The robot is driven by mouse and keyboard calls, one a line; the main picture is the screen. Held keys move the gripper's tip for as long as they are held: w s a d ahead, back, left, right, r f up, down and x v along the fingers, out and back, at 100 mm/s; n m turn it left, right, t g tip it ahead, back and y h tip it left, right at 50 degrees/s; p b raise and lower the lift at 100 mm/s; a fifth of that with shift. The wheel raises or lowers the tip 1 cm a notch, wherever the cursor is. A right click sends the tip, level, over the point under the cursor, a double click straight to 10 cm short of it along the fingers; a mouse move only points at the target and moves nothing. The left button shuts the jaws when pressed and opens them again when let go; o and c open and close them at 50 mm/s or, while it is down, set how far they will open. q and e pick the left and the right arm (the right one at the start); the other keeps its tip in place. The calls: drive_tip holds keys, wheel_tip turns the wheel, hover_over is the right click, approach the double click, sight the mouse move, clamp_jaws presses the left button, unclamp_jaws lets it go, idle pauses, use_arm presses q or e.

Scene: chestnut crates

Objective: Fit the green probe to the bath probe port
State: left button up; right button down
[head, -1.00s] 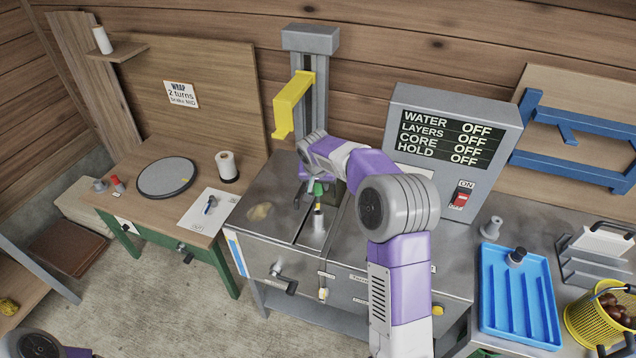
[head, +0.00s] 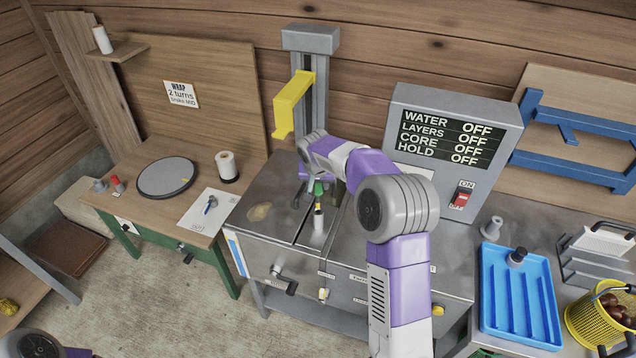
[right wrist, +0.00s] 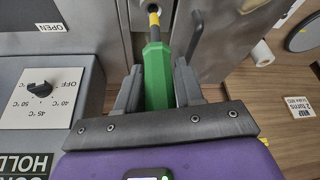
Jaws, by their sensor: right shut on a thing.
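The green probe (head: 319,188) is upright in my right gripper (head: 317,195), over the metal bath top. In the right wrist view the green probe (right wrist: 156,75) lies between the two dark fingers of the gripper (right wrist: 157,82), with a yellow and black band at its far end. A small grey upright cylinder, which looks like the probe port (head: 317,224), stands just below the probe in the head view. I cannot tell whether the probe's tip is inside it or only above it. My left gripper is out of view.
The yellow arm of a press column (head: 293,100) stands behind my gripper. The control box (head: 455,135) reads OFF on every line. A blue tray (head: 520,295) and a yellow basket (head: 590,325) are at right. A wooden table (head: 150,190) is at left.

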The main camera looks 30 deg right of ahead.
sight(318, 195)
drive_tip(key=shift+f, duration=0.2)
idle(0.5)
drive_tip(key=shift+f+b, duration=0.35)
drive_tip(key=shift+b, duration=0.15)
drive_tip(key=shift+f+b, duration=2.75)
drive_tip(key=shift+f, duration=0.8)
drive_tip(key=c, duration=0.6)
unclamp_jaws()
drive_tip(key=shift+c, duration=0.2)
drive_tip(key=shift+r, duration=0.1)
drive_tip(key=p+v, duration=0.1)
drive_tip(key=v, duration=0.6)
drive_tip(key=shift+s+a+r, duration=0.1)
drive_tip(key=shift+s+r, duration=0.1)
